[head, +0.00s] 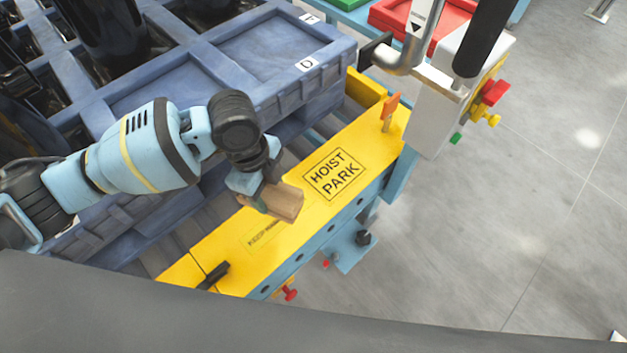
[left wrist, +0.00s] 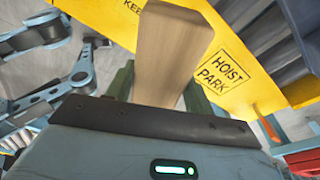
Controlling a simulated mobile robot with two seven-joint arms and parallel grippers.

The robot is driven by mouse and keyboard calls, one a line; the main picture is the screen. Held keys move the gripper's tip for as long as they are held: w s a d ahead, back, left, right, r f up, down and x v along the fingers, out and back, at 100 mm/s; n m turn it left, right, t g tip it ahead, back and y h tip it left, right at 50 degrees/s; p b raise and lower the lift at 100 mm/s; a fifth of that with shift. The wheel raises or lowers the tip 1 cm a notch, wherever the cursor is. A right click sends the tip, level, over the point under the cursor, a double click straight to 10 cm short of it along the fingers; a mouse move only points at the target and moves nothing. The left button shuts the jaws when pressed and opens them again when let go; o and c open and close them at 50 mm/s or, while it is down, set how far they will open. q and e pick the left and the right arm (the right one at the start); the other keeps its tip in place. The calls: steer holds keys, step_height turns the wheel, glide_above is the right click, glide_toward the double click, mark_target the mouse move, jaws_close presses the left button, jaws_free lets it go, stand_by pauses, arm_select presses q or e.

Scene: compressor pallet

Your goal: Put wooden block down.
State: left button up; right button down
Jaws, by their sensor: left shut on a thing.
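The wooden block (head: 283,201) is light brown and is held in my left gripper (head: 262,196). In the head view it shows over the yellow beam (head: 352,150) marked HOIST PARK, to the left of that marking. Whether the block touches the beam cannot be told. In the left wrist view the block (left wrist: 170,50) stands out from between the two green-grey fingers of the gripper (left wrist: 155,90), which are shut on it. The beam (left wrist: 235,97) shows beyond it. My right gripper is in neither view.
A blue-grey pallet (head: 330,75) with compartments lies behind the beam. An orange tab (head: 389,108) stands on the beam's right part and a black latch (head: 214,275) on its left part. A white hoist unit (head: 440,105) with a red knob is at the right end.

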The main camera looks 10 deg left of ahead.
arm_select(q)
steer(key=shift+s+f, duration=0.1)
steer(key=shift+f, duration=0.35)
step_height(320, 180, down, 5)
steer(key=shift+b, duration=0.65)
steer(key=shift+f, duration=0.25)
steer(key=shift+f+b, duration=0.45)
steer(key=shift+f, duration=1.4)
steer(key=shift+f, duration=0.1)
steer(key=o, duration=1.1)
steer(key=shift+c, duration=0.2)
steer(key=r, duration=0.4)
steer(key=a+r+p, duration=0.1)
steer(key=r, duration=0.3)
steer(key=r+p, duration=0.1)
steer(key=r, duration=0.3)
steer(key=shift+w+a+r, duration=0.1)
steer(key=shift+w+a, duration=0.2)
steer(key=shift+a, duration=0.1)
